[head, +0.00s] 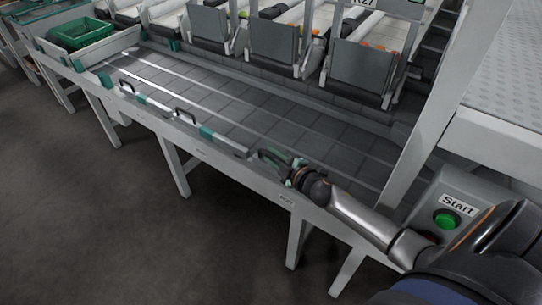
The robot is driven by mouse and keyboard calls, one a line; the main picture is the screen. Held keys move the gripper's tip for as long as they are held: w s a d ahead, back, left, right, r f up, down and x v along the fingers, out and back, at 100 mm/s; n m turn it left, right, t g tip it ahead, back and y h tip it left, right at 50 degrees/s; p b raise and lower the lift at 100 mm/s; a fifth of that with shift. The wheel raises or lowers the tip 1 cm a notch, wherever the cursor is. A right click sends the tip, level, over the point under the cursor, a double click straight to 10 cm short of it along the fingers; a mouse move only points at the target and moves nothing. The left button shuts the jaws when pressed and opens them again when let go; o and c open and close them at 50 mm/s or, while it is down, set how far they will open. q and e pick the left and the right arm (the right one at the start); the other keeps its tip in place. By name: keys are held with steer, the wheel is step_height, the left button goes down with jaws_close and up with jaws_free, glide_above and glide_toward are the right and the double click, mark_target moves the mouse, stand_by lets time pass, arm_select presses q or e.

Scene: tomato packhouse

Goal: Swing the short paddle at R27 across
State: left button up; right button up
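The R27 sign (363,3) is at the top, partly cut off, above a dark grey panel (362,66) at the end of a lane. Pale paddles with green parts and black handles lie along the near edge of the belt, one at its middle (222,141) and one further left (152,101). My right gripper (275,157) is at the right end of this row, beside a green part and dark handle-like shape. I cannot tell whether its fingers are open or closed on it. Which paddle is the short one at R27 is unclear. My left gripper is out of view.
The grey belt (250,105) runs diagonally and looks empty. A green crate (80,33) stands at its far left end. A grey box with a green Start button (447,218) is at the right, by a pale post (436,100). Open floor (90,220) lies in front.

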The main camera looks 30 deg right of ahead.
steer(key=shift+w, duration=0.35)
jaws_close()
steer(key=shift+f, duration=0.1)
stand_by(1.2)
